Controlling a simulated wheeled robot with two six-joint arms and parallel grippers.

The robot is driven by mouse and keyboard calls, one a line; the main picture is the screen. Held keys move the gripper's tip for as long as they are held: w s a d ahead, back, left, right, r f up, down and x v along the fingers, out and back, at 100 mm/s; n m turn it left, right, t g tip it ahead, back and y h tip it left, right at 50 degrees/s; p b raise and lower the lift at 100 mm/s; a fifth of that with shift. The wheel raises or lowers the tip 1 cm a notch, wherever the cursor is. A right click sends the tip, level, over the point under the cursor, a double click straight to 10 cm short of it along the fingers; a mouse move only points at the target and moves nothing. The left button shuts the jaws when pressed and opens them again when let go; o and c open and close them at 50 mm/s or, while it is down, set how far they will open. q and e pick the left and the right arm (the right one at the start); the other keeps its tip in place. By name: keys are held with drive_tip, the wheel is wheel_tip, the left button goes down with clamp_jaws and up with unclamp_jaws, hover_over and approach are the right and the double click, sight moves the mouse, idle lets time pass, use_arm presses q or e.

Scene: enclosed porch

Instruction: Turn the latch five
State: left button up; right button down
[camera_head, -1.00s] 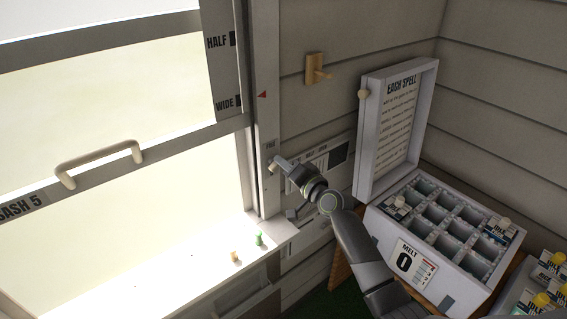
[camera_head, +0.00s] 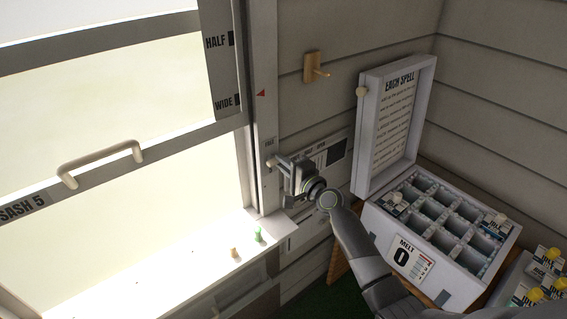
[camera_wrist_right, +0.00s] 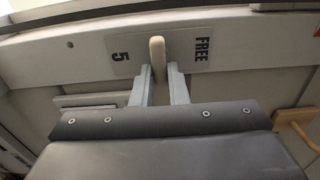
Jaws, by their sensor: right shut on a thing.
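The latch is a small cream lever (camera_wrist_right: 157,52) on a grey plate (camera_wrist_right: 120,44) marked 5 and FREE, mounted on the window's side post. In the head view the latch (camera_head: 270,163) shows as a small pale tip at the gripper's end. My right gripper (camera_wrist_right: 158,78) is shut on the latch, with one finger on each side of it. In the head view the right gripper (camera_head: 279,163) reaches the post from the right. The lever stands crosswise between the two labels. My left gripper is not in view.
Sash 5 (camera_head: 110,180) has a cream handle (camera_head: 100,162) and is raised above a bright opening. A green peg (camera_head: 257,234) and an orange peg (camera_head: 235,252) stand on the sill (camera_head: 190,270). A wooden wall peg (camera_head: 316,70) and a compartment box (camera_head: 450,262) are to the right.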

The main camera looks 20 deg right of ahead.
drive_tip(key=shift+f, duration=0.1)
idle(0.3)
drive_tip(key=c, duration=1.4)
unclamp_jaws()
drive_tip(key=shift+c, duration=0.2)
drive_tip(key=shift+s, duration=0.1)
drive_tip(key=b+v, duration=0.1)
drive_tip(key=v, duration=1.6)
drive_tip(key=shift+s, duration=0.15)
drive_tip(key=shift+d, duration=0.15)
